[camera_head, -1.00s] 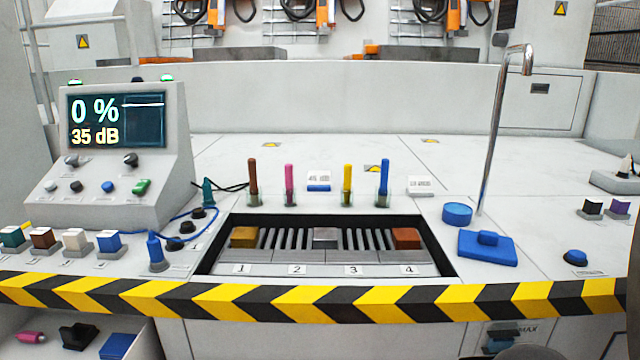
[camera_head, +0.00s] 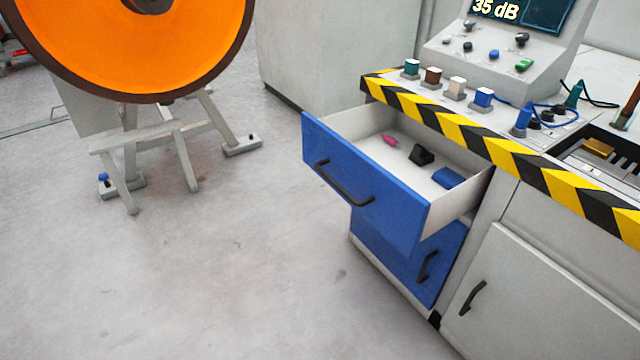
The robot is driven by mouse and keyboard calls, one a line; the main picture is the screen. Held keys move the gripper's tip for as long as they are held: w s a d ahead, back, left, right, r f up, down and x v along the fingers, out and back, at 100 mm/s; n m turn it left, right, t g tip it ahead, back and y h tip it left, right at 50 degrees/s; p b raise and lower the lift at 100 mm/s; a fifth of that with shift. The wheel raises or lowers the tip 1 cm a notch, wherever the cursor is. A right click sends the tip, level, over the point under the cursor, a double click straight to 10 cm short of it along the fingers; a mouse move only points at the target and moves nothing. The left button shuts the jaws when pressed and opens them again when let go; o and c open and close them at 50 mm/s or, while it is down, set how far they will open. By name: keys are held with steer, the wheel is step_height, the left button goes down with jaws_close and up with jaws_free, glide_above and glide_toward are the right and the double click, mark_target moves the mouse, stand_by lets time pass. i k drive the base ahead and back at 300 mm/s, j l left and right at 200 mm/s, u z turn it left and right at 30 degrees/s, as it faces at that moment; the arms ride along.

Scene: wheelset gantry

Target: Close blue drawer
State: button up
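The blue drawer (camera_head: 400,215) is pulled well out of the left end of the grey workbench. Its blue front has a dark bar handle (camera_head: 343,184). Inside the drawer lie a pink object (camera_head: 389,140), a black object (camera_head: 422,154) and a blue block (camera_head: 448,177). Below it is a second blue front (camera_head: 398,262) with its own dark handle (camera_head: 427,266); it looks shut. My gripper is not in view.
The workbench has a black and yellow striped edge (camera_head: 520,157) and a control panel (camera_head: 500,50). A grey cabinet door (camera_head: 520,300) is at lower right. A large orange wheel (camera_head: 130,40) on a grey stand (camera_head: 165,135) is at left. The floor (camera_head: 230,270) before the drawer is clear.

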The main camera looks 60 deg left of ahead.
mark_target(400, 199)
steer(key=j+u, duration=0.15)
steer(key=u, duration=1.55)
steer(key=i+j+u, duration=0.1)
steer(key=i+u, duration=0.25)
steer(key=i, duration=0.2)
steer(key=i+l+z, duration=0.15)
steer(key=i, duration=0.35)
steer(key=l, duration=0.1)
